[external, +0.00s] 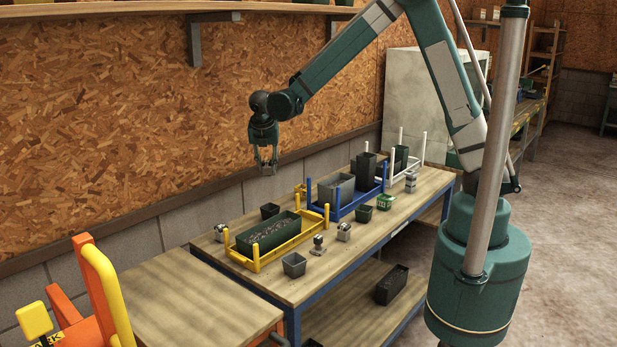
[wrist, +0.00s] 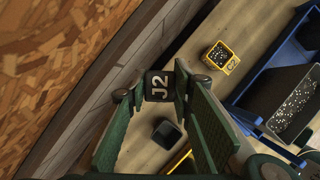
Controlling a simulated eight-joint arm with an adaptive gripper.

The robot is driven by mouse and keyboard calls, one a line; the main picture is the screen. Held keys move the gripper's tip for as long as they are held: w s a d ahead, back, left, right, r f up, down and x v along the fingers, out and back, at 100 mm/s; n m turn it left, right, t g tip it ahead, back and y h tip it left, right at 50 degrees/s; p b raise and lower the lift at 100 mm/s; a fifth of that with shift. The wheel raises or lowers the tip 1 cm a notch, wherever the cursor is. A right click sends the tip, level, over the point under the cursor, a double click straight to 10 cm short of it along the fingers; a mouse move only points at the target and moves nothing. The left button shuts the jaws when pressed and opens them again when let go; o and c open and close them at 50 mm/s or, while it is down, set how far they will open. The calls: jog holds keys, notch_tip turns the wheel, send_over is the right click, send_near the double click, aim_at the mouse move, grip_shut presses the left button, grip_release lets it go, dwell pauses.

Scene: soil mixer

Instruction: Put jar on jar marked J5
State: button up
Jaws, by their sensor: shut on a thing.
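My gripper (external: 266,163) is raised above the back of the workbench, near the wall, fingers pointing down. In the wrist view, a dark square jar top marked J2 (wrist: 160,86) sits between the fingertips, and the gripper is shut on it. The jar's sides are mostly hidden by the fingers. Small grey jar-like items stand on the bench: one at the left (external: 221,232), one at the front (external: 318,245), one right of it (external: 344,231), and a stack farther right (external: 411,181). Their markings are too small to read, so I cannot tell which is J5.
A yellow rack (external: 257,262) holds a long dark soil planter. A blue rack (external: 346,213) and a white rack (external: 390,178) stand farther right. A black pot (wrist: 167,133) lies below my gripper; a yellow pot (wrist: 222,57) stands nearby. The wall is close behind.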

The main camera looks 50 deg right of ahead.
jog(key=s+a+r+n+p, duration=0.1)
jog(key=s+a+n, duration=0.2)
jog(key=a, duration=1.2)
jog(key=s+a+r+n+t+y, duration=0.1)
jog(key=s+a, duration=0.3)
jog(key=a, duration=1.1)
jog(key=shift+s+a+r+n+y+p, duration=0.3)
jog(key=shift+a+r+n+p, duration=0.1)
jog(key=shift+n, duration=0.5)
jog(key=shift+d+f, duration=0.1)
jog(key=shift+f, duration=0.05)
send_over(221, 226)
jog(key=shift+f, duration=3)
jog(key=shift+f, duration=0.1)
jog(key=shift+f, duration=1.8)
jog(key=shift+s+f, duration=0.1)
jog(key=shift+f, duration=0.05)
jog(key=o, duration=0.9)
